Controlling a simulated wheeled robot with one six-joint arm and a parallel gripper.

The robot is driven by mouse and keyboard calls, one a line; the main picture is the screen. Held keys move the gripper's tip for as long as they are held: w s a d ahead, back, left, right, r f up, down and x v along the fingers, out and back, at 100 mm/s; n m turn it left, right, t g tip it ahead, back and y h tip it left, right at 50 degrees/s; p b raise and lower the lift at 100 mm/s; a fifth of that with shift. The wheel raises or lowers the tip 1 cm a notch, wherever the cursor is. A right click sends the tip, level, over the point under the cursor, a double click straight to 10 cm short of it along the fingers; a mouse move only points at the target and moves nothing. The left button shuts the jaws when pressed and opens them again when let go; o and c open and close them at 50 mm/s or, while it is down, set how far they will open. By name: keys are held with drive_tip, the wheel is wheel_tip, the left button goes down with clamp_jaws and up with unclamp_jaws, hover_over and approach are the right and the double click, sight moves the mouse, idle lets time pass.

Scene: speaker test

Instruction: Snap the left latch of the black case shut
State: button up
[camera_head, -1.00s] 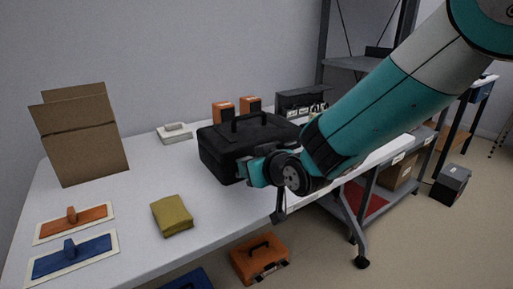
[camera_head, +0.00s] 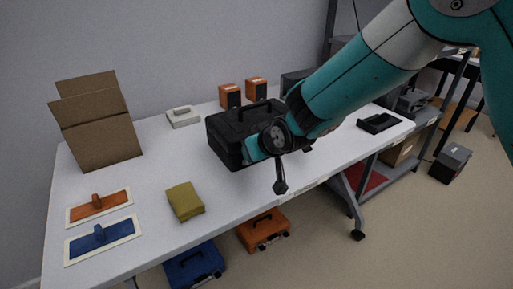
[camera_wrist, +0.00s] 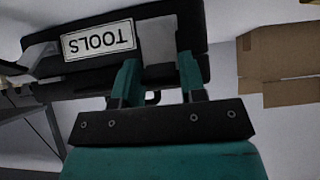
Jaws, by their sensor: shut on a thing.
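The black case (camera_head: 226,126) stands closed-lidded on the white table, its handle on top. The wrist view shows its front upside down, with a white "TOOLS" label (camera_wrist: 98,41). The left latch (camera_wrist: 158,38) is a light grey plate on the front, right of the label in that view. My gripper (camera_wrist: 158,72) is at the case front, its two teal fingers on either side of this latch, shut on it. In the head view my gripper (camera_head: 253,150) hides the latch. The other latch (camera_wrist: 36,56) juts from the front. Whether the left latch is fastened, I cannot tell.
A cardboard box (camera_head: 100,133), orange float (camera_head: 97,203), blue float (camera_head: 99,236) and olive cloth (camera_head: 185,201) lie left of the case. Orange boxes (camera_head: 230,96) stand behind. A black tray (camera_head: 379,123) lies right. Orange (camera_head: 263,230) and blue (camera_head: 194,266) cases sit below.

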drive_tip(key=o, duration=0.8)
drive_tip(key=p+v, duration=0.1)
drive_tip(key=v, duration=1.6)
drive_tip(key=shift+s+d+r, duration=0.1)
drive_tip(key=shift+d+r, duration=0.05)
drive_tip(key=s+d+r+g, duration=0.1)
drive_tip(key=s+d+g, duration=0.35)
drive_tip(key=s, duration=0.55)
drive_tip(key=s+d+r+g, duration=0.1)
drive_tip(key=s+d+g, duration=0.3)
drive_tip(key=s, duration=0.5)
drive_tip(key=shift+t+h, duration=0.35)
drive_tip(key=shift+h, duration=0.15)
drive_tip(key=r+p, duration=0.4)
drive_tip(key=s+r+p, duration=0.1)
drive_tip(key=r+p, duration=0.4)
drive_tip(key=d+r+p, duration=0.1)
drive_tip(key=r+p, duration=0.3)
drive_tip(key=p, duration=0.1)
drive_tip(key=shift+s+d+r, duration=0.1)
drive_tip(key=shift+s+r, duration=0.1)
drive_tip(key=shift+r, duration=0.05)
